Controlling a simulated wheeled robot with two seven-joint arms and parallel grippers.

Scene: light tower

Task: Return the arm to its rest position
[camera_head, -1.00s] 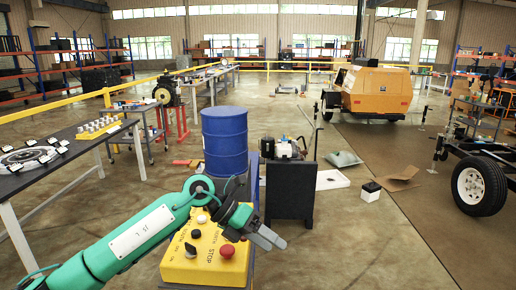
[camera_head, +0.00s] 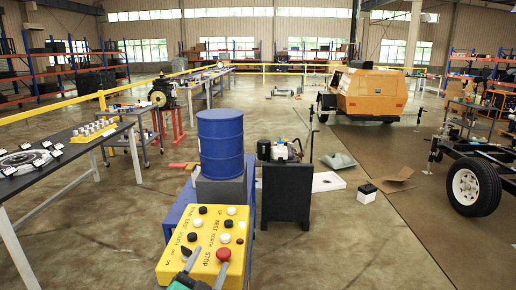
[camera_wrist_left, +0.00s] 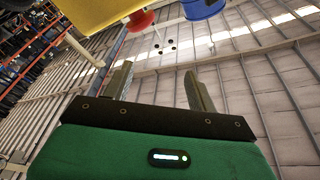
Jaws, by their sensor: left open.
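My left gripper (camera_head: 204,274) is at the bottom edge of the head view, in front of the yellow control box (camera_head: 178,236). Most of its arm is out of view below. In the left wrist view the gripper's two grey fingers (camera_wrist_left: 157,88) stand apart with nothing between them. The control box has black and white buttons, a black rotary knob and a red stop button (camera_head: 223,254). The red button also shows in the left wrist view (camera_wrist_left: 140,20), beyond the fingers and apart from them. My right gripper is not in view.
A dark cabinet (camera_head: 286,194) stands to the right. A black-topped table (camera_head: 62,148) is at the left. Open concrete floor lies right of the box.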

